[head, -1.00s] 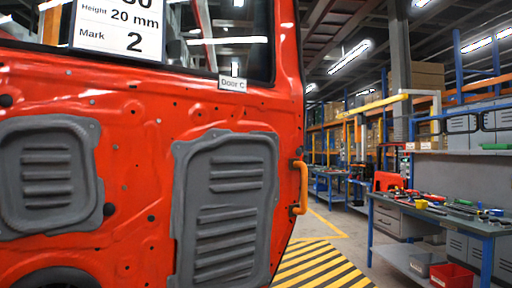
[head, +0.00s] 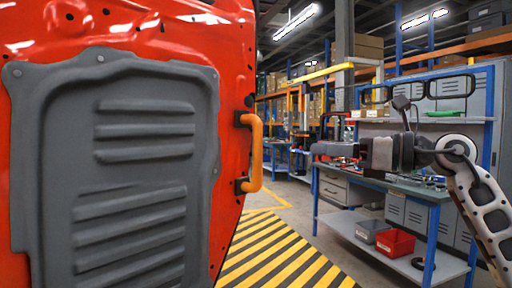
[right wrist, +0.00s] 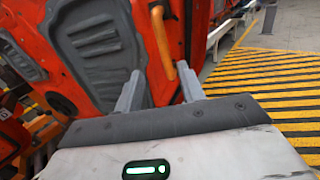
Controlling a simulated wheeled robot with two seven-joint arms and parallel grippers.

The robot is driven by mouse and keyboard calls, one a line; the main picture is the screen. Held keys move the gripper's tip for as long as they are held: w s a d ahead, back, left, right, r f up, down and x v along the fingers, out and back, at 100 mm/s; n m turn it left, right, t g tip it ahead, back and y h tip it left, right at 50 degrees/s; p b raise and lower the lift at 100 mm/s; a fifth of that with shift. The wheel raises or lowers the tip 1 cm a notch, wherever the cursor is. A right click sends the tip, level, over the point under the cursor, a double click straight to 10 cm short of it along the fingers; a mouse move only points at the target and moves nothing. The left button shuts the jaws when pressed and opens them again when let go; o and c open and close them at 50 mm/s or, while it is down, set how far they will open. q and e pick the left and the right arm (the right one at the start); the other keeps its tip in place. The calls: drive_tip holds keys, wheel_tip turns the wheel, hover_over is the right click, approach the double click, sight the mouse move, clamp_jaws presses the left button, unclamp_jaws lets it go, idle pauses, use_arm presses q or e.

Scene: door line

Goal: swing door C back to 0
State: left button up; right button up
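Door C (head: 232,60) is a red panel with a grey ribbed inner cover (head: 120,170), filling the left of the head view. Its orange bar handle (head: 257,152) stands upright near the door's right edge. My right gripper (head: 325,150) is to the right of the handle in the head view, pointing left and apart from it. In the right wrist view its two fingers (right wrist: 160,90) are spread with nothing between them. The handle (right wrist: 162,42) shows beyond them, lined up with the gap. My left gripper is not in view.
A workbench (head: 400,185) with tools, and a red bin (head: 395,242) on its lower shelf, stands behind my right arm. Yellow and black floor stripes (head: 280,255) mark clear floor beside the door. Shelving is farther back.

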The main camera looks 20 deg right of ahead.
drive_tip(key=p, duration=0.4)
hover_over(257, 177)
drive_tip(key=w, duration=0.1)
drive_tip(key=shift+d+r, duration=0.15)
drive_tip(key=shift+r, duration=0.15)
clamp_jaws()
